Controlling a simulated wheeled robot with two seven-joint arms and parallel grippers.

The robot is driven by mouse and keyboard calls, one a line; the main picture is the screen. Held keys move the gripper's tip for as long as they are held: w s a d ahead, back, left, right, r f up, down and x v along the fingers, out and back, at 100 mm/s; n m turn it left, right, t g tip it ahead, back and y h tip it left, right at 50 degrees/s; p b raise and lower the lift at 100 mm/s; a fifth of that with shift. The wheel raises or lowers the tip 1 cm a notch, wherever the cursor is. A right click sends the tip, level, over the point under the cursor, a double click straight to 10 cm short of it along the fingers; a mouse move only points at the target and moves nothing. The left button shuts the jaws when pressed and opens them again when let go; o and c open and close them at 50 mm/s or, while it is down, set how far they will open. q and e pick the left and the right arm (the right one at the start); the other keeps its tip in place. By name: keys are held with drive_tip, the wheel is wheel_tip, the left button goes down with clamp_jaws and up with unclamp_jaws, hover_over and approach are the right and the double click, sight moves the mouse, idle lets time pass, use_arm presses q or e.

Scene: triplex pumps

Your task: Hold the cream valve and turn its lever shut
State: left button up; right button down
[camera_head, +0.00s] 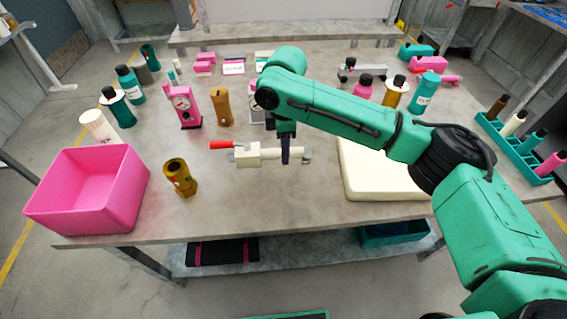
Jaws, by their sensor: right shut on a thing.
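The cream valve (251,156) is near the front middle of the table, its body lying lengthwise from left to right. Its red lever (222,145) points left from the top of the valve. My right gripper (285,158) reaches down from above and is shut on the valve's right-hand pipe part. The arm and gripper hide some of that part. I cannot tell whether the valve touches the table. My left gripper is not in view.
A pink bin (90,190) stands at the front left corner, with a brass fitting (180,177) beside it. A cream tray (385,196) lies right of the valve. Bottles and pink parts stand farther back. The tabletop just in front of the valve is clear.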

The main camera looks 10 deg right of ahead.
sight(285, 176)
wheel_tip(285, 176, up, 3)
drive_tip(key=shift+f, duration=0.15)
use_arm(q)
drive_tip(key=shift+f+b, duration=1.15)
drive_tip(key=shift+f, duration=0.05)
use_arm(e)
drive_tip(key=shift+f, duration=4.5)
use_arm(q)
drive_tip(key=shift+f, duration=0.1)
use_arm(e)
drive_tip(key=shift+f, duration=0.4)
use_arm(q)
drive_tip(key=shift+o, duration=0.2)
